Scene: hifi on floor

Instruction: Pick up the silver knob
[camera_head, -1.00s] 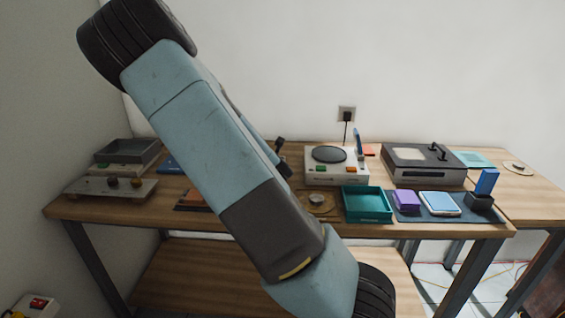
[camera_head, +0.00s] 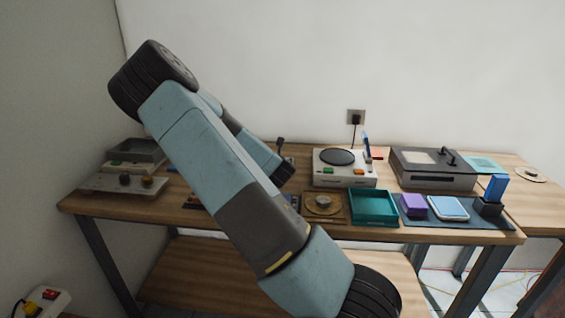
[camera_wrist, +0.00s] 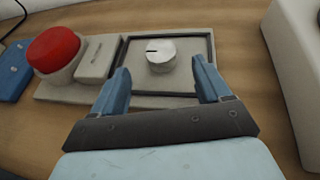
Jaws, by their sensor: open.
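The silver knob (camera_wrist: 160,54) is a short round cylinder with a dark pointer line on top. It stands on a light grey panel with a dark square frame (camera_wrist: 128,52). In the wrist view my gripper (camera_wrist: 160,68) is open, with one blue finger to the left of the knob and one to the right. Visible gaps separate both fingers from the knob, and nothing is between them except the view of the knob and panel. In the head view my arm covers much of the table's middle, and I cannot make out this knob there.
A red button (camera_wrist: 53,48) sits left of the panel, with a blue object (camera_wrist: 12,80) beyond it. A pale housing (camera_wrist: 296,60) stands close on the right. In the head view a teal tray (camera_head: 373,219) and a hotplate-like device (camera_head: 345,179) stand right of my arm.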

